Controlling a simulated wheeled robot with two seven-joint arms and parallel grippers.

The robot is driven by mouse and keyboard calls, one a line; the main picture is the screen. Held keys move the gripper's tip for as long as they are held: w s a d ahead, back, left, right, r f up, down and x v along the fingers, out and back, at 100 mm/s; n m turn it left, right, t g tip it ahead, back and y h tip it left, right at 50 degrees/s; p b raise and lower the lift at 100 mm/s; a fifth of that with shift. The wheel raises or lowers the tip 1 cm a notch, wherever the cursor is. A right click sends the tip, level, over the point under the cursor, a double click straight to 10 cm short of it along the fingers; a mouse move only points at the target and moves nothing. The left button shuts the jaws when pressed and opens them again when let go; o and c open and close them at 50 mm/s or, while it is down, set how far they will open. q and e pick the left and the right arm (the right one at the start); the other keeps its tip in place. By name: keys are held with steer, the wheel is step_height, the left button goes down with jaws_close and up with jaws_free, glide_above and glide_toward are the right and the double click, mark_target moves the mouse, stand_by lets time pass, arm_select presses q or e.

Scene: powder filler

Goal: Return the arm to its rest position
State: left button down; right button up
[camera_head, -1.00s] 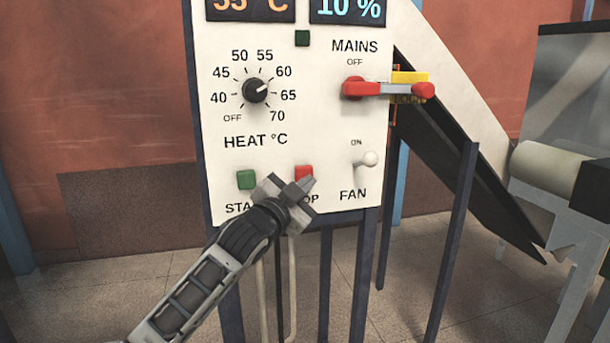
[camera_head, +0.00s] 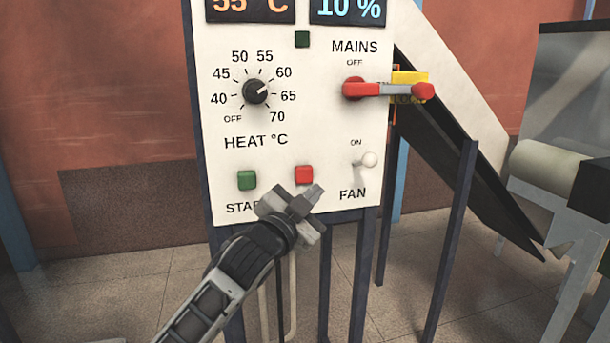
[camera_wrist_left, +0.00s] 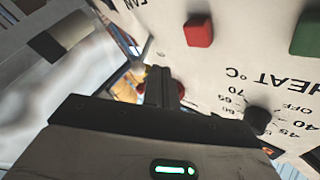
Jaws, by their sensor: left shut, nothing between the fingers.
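My left gripper (camera_head: 312,194) is shut and empty. It is in front of the lower part of the white control panel (camera_head: 320,130), just below the red button (camera_head: 304,174), and hides part of the lettering there. The green START button (camera_head: 247,180) is to its upper left. In the left wrist view the shut fingers (camera_wrist_left: 160,72) point past the panel, with the red button (camera_wrist_left: 199,30) and green button (camera_wrist_left: 305,35) upside down above them. My right gripper is in neither view.
The panel also carries a heat dial (camera_head: 256,91), a fan switch (camera_head: 368,160) and a red mains handle (camera_head: 390,90) sticking out to the right. Dark support legs (camera_head: 452,240) stand below and beside it.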

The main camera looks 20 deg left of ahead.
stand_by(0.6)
arm_select(q)
steer(key=s+d+f+n+g, duration=0.15)
steer(key=s+f, duration=0.45)
steer(key=f, duration=0.6)
steer(key=s+d+f+n+g, duration=0.1)
steer(key=s+f+n+g, duration=0.3)
steer(key=f, duration=0.7)
steer(key=s+f+g, duration=0.2)
steer(key=s+f, duration=0.5)
steer(key=s, duration=0.3)
steer(key=s+f+n+g+y, duration=0.1)
steer(key=s+f, duration=0.7)
steer(key=s, duration=0.3)
steer(key=shift+s+f+g, duration=0.15)
steer(key=shift+s+g, duration=0.15)
steer(key=shift+g, duration=0.05)
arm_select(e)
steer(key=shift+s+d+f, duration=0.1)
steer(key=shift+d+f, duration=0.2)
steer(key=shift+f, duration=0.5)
arm_select(q)
steer(key=shift+d+n, duration=0.1)
steer(key=shift+n, duration=0.15)
